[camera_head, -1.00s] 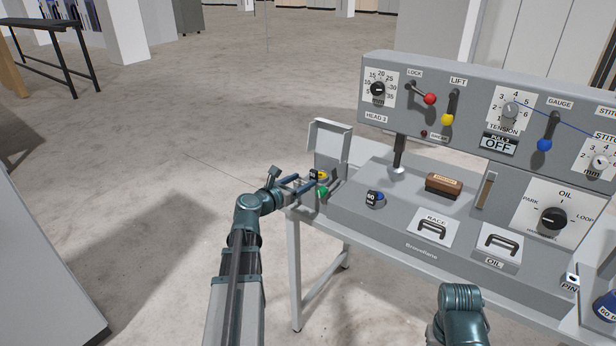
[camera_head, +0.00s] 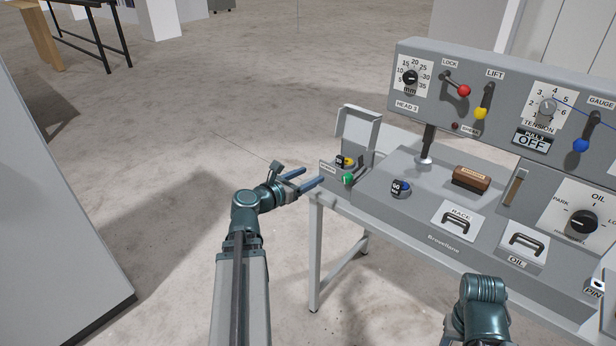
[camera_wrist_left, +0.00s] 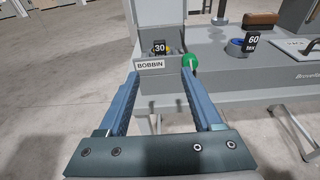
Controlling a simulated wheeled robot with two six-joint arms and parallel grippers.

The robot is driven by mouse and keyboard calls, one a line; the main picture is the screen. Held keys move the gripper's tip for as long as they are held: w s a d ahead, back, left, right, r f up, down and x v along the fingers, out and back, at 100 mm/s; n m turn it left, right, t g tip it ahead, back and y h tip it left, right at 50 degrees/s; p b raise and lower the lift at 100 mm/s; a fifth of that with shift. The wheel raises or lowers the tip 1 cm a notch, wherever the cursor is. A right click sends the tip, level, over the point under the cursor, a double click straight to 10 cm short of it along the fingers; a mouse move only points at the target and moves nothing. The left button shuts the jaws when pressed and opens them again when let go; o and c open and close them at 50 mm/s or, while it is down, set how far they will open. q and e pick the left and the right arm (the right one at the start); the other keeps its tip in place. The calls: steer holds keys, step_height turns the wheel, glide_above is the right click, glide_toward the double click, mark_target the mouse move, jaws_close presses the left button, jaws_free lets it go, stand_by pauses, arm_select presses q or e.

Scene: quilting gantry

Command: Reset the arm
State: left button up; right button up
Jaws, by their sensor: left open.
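My left gripper (camera_head: 308,177) is open and empty, over the floor just left of the machine's left end. In the left wrist view its two blue fingers (camera_wrist_left: 157,95) stand apart with nothing between them, pointing toward the bobbin box. The bobbin box (camera_head: 328,168) has its lid raised; it also shows in the left wrist view (camera_wrist_left: 150,66). Inside is a yellow spool with a black "30" tag (camera_head: 345,161). A green knob (camera_head: 348,178) sits at the box's right side. Part of my right arm (camera_head: 482,300) shows at the bottom; its gripper is out of view.
The grey machine (camera_head: 440,240) fills the right side, with levers and dials on its upper panel. A blue spool tagged 60 (camera_head: 400,188) and a wooden brush (camera_head: 471,179) rest on its bed. A grey panel (camera_head: 50,220) stands at left. Open floor lies between.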

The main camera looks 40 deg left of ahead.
stand_by(0.6)
arm_select(q)
steer(key=d+f+m+g+h+p, duration=0.1)
steer(key=d+f+m+g+h, duration=0.25)
steer(key=d+m, duration=0.7)
steer(key=d+f+m+g+h+p, duration=0.15)
steer(key=d+f+m+g, duration=0.45)
steer(key=d, duration=0.8)
steer(key=s+d+f+m+g+y, duration=0.2)
steer(key=s+d+m, duration=0.5)
steer(key=m, duration=0.4)
steer(key=s+d+f+m+g+y+p, duration=0.1)
steer(key=s+d+m+g+y, duration=0.3)
steer(key=m, duration=0.7)
steer(key=s+d+f+y, duration=0.1)
steer(key=s+d, duration=0.1)
steer(key=shift+s+d+f+g+y, duration=0.3)
steer(key=shift+s+d+f+g, duration=0.05)
steer(key=shift+s+f, duration=0.05)
